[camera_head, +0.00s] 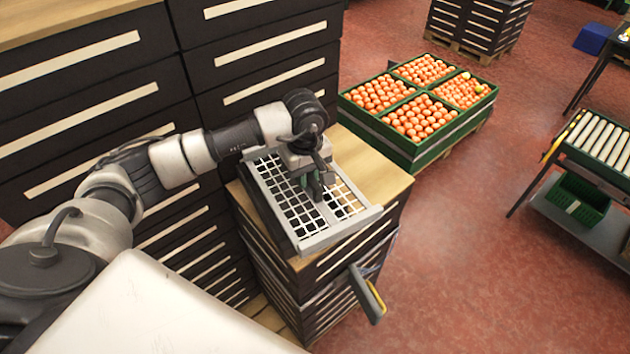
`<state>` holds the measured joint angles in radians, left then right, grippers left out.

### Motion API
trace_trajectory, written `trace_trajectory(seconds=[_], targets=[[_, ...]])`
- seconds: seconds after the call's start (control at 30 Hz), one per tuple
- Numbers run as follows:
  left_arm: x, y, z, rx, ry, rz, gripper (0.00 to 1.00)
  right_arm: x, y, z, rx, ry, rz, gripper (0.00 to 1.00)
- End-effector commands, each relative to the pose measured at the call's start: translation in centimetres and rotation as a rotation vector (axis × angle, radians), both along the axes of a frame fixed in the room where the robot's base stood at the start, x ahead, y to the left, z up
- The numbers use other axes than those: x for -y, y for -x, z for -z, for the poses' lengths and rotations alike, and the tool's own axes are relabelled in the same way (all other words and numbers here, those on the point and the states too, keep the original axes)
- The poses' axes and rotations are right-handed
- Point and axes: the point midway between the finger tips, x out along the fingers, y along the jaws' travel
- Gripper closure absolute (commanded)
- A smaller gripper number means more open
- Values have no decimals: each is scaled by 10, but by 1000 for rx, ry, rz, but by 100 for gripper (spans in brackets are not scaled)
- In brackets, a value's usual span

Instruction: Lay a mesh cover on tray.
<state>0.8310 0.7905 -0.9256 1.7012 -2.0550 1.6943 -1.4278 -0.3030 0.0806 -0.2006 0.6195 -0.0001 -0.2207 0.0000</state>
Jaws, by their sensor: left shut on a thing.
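A grey tray (341,229) with raised end walls lies on the wooden top of a dark crate stack in the middle of the view. A pale mesh cover (284,204) with square openings shows within the tray's outline, dark beneath it. I cannot tell whether it rests fully on the tray. My left gripper (317,190) points down over the middle of the mesh and is shut on the mesh cover; the gripper hides the grip and the mesh's centre.
Dark drawers (75,95) stand close behind and left of the tray. Green crates of oranges (413,117) stand beyond it. A grey and yellow piece (367,294) juts out near the stack's front. A roller conveyor (600,145) stands at right above a green crate (580,199). Red floor between is clear.

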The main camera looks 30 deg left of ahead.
Motion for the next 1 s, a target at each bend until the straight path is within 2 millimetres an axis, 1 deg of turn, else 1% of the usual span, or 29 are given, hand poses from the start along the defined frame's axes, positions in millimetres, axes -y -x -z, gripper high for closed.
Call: trace_trajectory(seconds=[0.1, 0.67, 0.7, 1.0], targets=[[-12, -5, 2, 1, 1, -3, 100, 0, -2, 2, 2, 0, 0, 100], [-63, -26, 13, 2, 0, -3, 100, 0, -3, 13, 4, -1, 1, 100], [-61, -25, 22, 1, 1, 0, 100, 0, -3, 22, 5, -1, 1, 100], [-61, -25, 51, 1, 0, 0, 100, -1, -3, 49, 5, -1, 1, 100]])
